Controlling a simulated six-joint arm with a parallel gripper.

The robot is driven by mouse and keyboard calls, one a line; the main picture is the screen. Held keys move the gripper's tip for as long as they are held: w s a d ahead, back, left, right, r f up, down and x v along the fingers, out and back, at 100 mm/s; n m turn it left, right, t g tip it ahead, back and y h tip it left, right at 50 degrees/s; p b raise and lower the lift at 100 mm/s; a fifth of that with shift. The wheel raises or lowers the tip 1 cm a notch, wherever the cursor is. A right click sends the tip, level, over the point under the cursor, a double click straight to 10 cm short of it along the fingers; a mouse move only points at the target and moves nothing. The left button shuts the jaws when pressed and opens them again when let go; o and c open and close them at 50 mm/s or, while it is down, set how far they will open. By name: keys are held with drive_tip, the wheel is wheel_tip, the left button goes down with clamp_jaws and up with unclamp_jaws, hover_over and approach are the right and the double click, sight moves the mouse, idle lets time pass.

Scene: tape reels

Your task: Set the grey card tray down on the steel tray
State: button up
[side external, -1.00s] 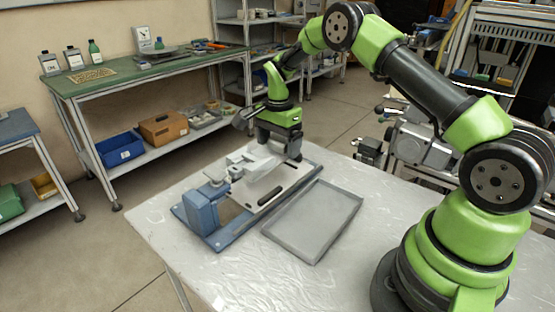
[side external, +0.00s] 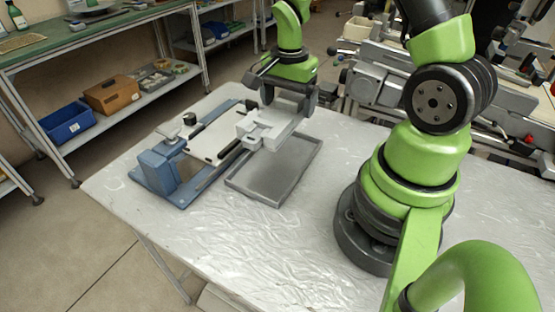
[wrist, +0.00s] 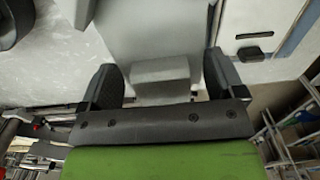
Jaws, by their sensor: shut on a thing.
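The grey card tray (side external: 272,127) is a pale grey piece with a stepped front end. My gripper (side external: 290,100) is shut on it and holds it above the far left part of the steel tray. It also shows between the two dark fingers in the wrist view (wrist: 160,72). The steel tray (side external: 268,188) is a shallow, dark grey rectangle with a raised rim, lying on the table. Its far left part is hidden behind the card tray. I cannot tell how large the gap between the two is.
A blue-framed fixture (side external: 165,172) with a white plate (side external: 215,130) and dark handles stands just left of the steel tray. The table (side external: 255,245) is clear in front. My arm's base stands at the right.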

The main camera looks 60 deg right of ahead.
hover_over(288, 149)
wheel_tip(288, 149, down, 5)
drive_tip(key=shift+f, duration=0.15)
drive_tip(key=shift+d+f, duration=0.1)
drive_tip(key=shift+f, duration=2.25)
drive_tip(key=o, duration=0.8)
drive_tip(key=shift+f, duration=0.1)
drive_tip(key=shift+c, duration=0.2)
wheel_tip(288, 149, up, 12)
drive_tip(key=shift+r, duration=0.1)
drive_tip(key=a+r, duration=0.1)
drive_tip(key=r, duration=0.1)
drive_tip(key=r+n+t, duration=0.1)
drive_tip(key=a+r+n, duration=0.1)
drive_tip(key=r, duration=0.1)
drive_tip(key=shift+a+r, duration=0.35)
drive_tip(key=s+a+r+n+t+y, duration=0.2)
drive_tip(key=s+a+r+n+t, duration=0.4)
drive_tip(key=s+a+r+n, duration=0.4)
drive_tip(key=shift+s+a+r+n, duration=0.4)
drive_tip(key=shift+r+n, duration=0.5)
drive_tip(key=shift+r, duration=0.5)
